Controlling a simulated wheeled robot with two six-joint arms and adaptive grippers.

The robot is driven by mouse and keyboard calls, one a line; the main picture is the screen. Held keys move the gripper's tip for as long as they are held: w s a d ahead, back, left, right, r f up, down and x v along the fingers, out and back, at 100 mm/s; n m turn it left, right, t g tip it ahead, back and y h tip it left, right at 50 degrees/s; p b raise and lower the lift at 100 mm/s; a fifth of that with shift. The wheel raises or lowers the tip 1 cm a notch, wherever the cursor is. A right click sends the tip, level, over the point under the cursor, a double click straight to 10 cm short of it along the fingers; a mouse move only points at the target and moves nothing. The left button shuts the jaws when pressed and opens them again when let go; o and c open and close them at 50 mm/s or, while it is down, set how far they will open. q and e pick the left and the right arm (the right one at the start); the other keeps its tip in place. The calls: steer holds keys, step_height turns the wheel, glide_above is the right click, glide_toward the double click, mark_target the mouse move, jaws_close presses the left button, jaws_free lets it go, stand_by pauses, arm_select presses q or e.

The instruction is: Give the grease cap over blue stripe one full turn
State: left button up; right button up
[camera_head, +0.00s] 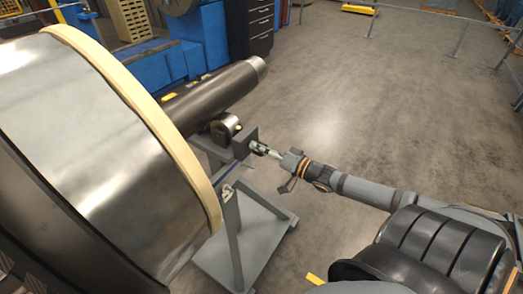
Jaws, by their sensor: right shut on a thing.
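My right gripper (262,150) reaches in from the right, its fingertips at the right face of a grey block (240,143) on the rotor stand (243,245). It is shut on a small part at that face, which I take to be the grease cap. The fingers mostly hide the cap, and no blue stripe can be made out at this size. My left gripper is not in view.
A large metal rotor drum (95,135) with a cream rim (150,105) fills the left. Its dark shaft (215,98) runs over a roller (225,128) on the stand. Blue machinery (195,40) and a black drawer cabinet (250,25) stand behind. The floor (350,100) beyond my right arm is clear.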

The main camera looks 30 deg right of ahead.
steer(key=m, duration=0.3)
steer(key=m+b, duration=0.1)
steer(key=shift+f+m, duration=0.25)
steer(key=shift+m, duration=0.05)
steer(key=m, duration=0.3)
steer(key=shift+m+b, duration=0.3)
steer(key=m, duration=0.3)
steer(key=shift+m+b, duration=0.3)
steer(key=m, duration=0.3)
steer(key=shift+f+m, duration=0.1)
steer(key=shift+m, duration=0.2)
steer(key=m+b, duration=0.1)
steer(key=m, duration=0.4)
steer(key=shift+s+a+m, duration=0.1)
steer(key=shift+m, duration=2.3)
steer(key=o, duration=1.2)
steer(key=shift+c, duration=0.2)
